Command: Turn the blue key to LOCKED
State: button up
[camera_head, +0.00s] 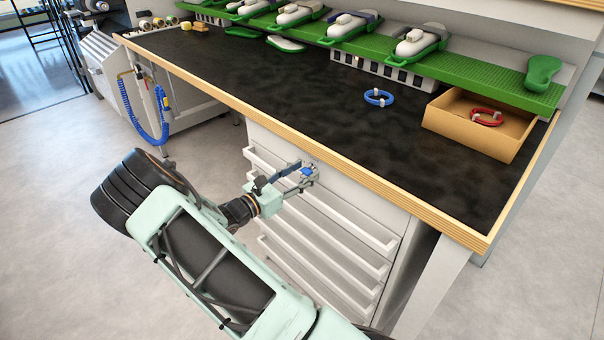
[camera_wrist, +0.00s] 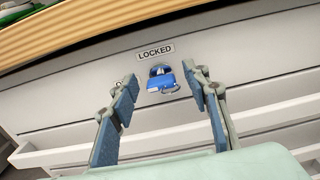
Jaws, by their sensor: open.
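The blue key (camera_wrist: 163,84) sits in the front of the drawer cabinet, under a plate reading LOCKED (camera_wrist: 155,52). In the head view the blue key (camera_head: 306,171) is small, between the finger ends. My gripper (camera_wrist: 162,95) is open, with one finger on each side of the key and a visible gap to it on both sides. In the head view my gripper (camera_head: 308,173) is at the upper part of the cabinet front, below the bench edge. The key's exact angle is hard to tell.
The cabinet (camera_head: 330,205) has several drawers with protruding white handles below the key. The wooden bench edge (camera_head: 330,160) overhangs just above. A blue ring (camera_head: 378,97) and a cardboard box (camera_head: 465,138) with a red ring (camera_head: 487,117) are on the black benchtop.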

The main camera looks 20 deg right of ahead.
jog(key=c, duration=1.1)
jog(key=shift+m, duration=0.3)
jog(key=m+b, duration=0.2)
jog(key=m, duration=0.1)
jog(key=shift+s+f+m, duration=0.1)
jog(key=shift+f+m, duration=0.1)
jog(key=shift+m, duration=0.1)
jog(key=m+b, duration=0.3)
jog(key=m, duration=0.2)
jog(key=shift+s+f, duration=0.1)
jog(key=shift+m+b, duration=3.25)
jog(key=shift+m, duration=1.05)
